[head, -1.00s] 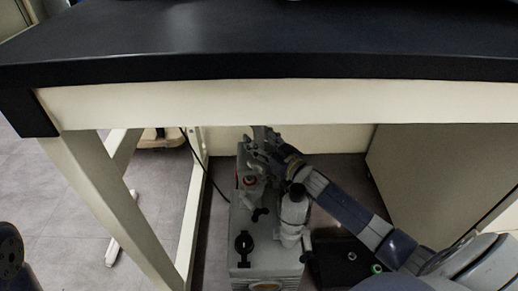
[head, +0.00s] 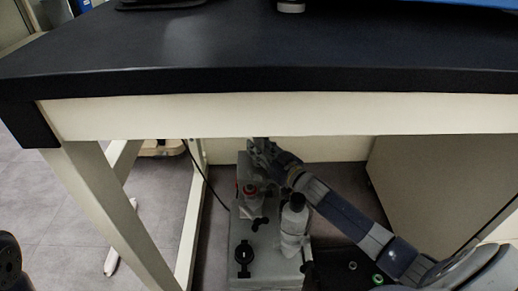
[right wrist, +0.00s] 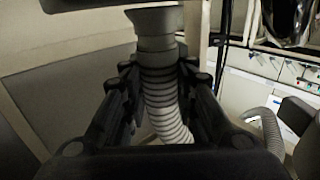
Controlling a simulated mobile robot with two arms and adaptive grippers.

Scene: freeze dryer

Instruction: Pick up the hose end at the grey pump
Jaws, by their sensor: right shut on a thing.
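The grey pump (head: 262,262) stands on the floor under the bench in the head view. My right gripper (head: 262,150) is at the pump's far end, just below the bench's front panel. In the right wrist view, the ribbed grey hose (right wrist: 165,108) runs between the fingers of my right gripper (right wrist: 160,85), which is shut on it. The hose's smooth end collar (right wrist: 157,28) shows above the fingers. In the head view the hose is hidden behind the gripper and bench. At the left edge, only a dark part of my left arm shows; its gripper is out of view.
The dark bench top (head: 200,60) and its pale front panel (head: 280,115) hang over the pump. A bench leg (head: 115,215) stands at left. A white bottle with a black cap (head: 293,230) and a red-capped bottle (head: 249,203) are at the pump. A cabinet (head: 425,190) stands at right.

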